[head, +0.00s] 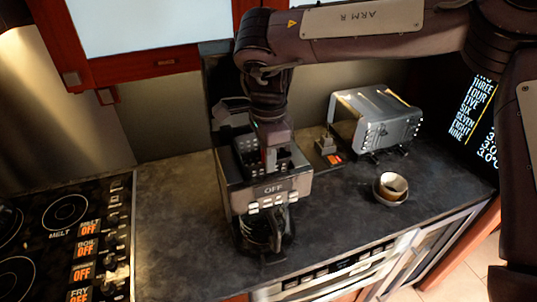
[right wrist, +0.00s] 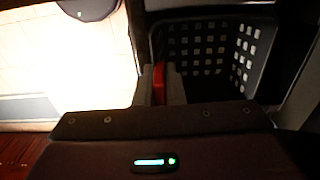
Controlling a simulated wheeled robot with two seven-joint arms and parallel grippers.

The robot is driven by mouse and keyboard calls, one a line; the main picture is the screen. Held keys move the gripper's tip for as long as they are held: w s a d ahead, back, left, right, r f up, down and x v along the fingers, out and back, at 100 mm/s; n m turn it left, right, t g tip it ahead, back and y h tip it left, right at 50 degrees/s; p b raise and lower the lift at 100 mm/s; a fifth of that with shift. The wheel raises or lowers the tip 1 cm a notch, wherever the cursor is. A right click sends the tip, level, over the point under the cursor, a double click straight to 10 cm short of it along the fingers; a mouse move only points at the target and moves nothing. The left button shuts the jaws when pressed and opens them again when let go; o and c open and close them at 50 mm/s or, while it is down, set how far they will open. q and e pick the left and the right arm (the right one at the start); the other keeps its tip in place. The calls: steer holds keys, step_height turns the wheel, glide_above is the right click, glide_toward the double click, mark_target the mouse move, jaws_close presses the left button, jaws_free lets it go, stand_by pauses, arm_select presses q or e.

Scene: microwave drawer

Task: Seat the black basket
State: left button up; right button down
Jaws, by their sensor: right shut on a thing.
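The black basket (right wrist: 210,48), with rows of square holes in its walls, shows at the upper right of the right wrist view. My right gripper (right wrist: 160,86) is shut on it at its near left side, where a red piece shows by the fingers. In the head view my right gripper (head: 274,158) reaches down at the top of the coffee maker (head: 236,190). A glass carafe (head: 258,232) stands in the lower part of the machine. My left gripper is not in view.
A silver toaster (head: 388,120) stands at the back right. A cup (head: 393,183) on a saucer (head: 390,201) is on the counter (head: 345,222). A stove (head: 40,245) is at the left.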

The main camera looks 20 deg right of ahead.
steer(key=shift+f, duration=0.55)
steer(key=c, duration=1.4)
jaws_free()
steer(key=shift+c, duration=0.2)
steer(key=shift+r, duration=0.15)
steer(key=shift+r+b, duration=0.35)
steer(key=shift+b, duration=0.05)
step_height(320, 180, up, 7)
steer(key=shift+f+b, duration=0.1)
steer(key=shift+b, duration=0.5)
